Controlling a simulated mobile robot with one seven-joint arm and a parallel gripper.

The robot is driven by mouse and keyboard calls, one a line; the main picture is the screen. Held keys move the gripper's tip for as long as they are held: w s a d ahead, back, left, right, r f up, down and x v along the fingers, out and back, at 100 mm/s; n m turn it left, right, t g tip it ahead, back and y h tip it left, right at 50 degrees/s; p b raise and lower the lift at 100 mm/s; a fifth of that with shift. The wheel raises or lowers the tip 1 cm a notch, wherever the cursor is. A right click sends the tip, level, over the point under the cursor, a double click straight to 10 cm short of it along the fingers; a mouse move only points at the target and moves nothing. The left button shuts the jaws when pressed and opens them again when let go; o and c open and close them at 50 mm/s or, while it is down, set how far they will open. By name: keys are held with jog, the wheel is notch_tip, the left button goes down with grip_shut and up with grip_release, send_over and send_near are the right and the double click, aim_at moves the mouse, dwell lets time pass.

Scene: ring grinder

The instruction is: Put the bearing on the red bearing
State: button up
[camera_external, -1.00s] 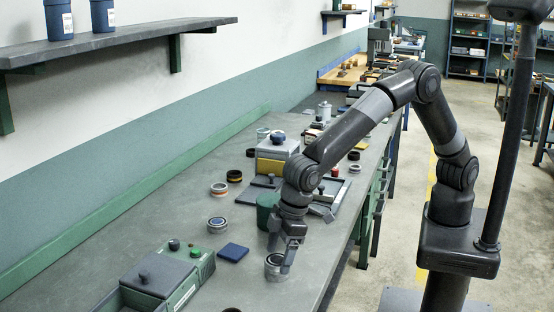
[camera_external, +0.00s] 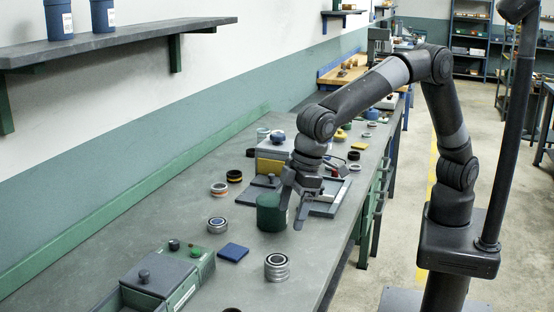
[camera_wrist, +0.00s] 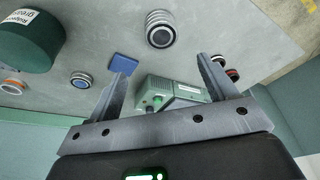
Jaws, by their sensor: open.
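A silver bearing stack (camera_external: 277,268) with a dark centre stands upright near the table's front edge; it also shows at the top of the wrist view (camera_wrist: 160,30). It looks like rings piled on one another, and I cannot make out any red on it. A bearing with an orange-red band (camera_external: 219,189) lies farther back, and it appears at the left edge of the wrist view (camera_wrist: 12,87). A silver bearing with a blue ring (camera_external: 218,224) lies between them. My gripper (camera_external: 295,212) is open and empty, raised above and behind the stack, apart from it.
A dark green grease container (camera_external: 270,213) stands close to my gripper. A flat blue block (camera_external: 233,252) lies left of the stack. A green-grey box with a knobbed lid (camera_external: 158,274) is at the front left. Grey bench surface is clear around the stack.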

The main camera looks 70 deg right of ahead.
jog(key=w+d+r+m+t, duration=0.15)
jog(key=d+r, duration=0.35)
jog(key=d, duration=1)
jog(key=w+d+r+m, duration=0.15)
jog(key=d+r, duration=0.35)
jog(key=d, duration=0.9)
jog(key=s+d+f+m+t+h, duration=0.1)
jog(key=s+d+f+m, duration=0.1)
jog(key=s+d, duration=0.7)
jog(key=s+d+f+m+h, duration=0.1)
jog(key=s+d+f+m, duration=0.1)
jog(key=s+d, duration=0.7)
jog(key=d+m, duration=0.1)
jog(key=d, duration=0.5)
jog(key=shift+s+d+t, duration=0.15)
jog(key=shift+d+t, duration=0.05)
jog(key=shift+t, duration=0.15)
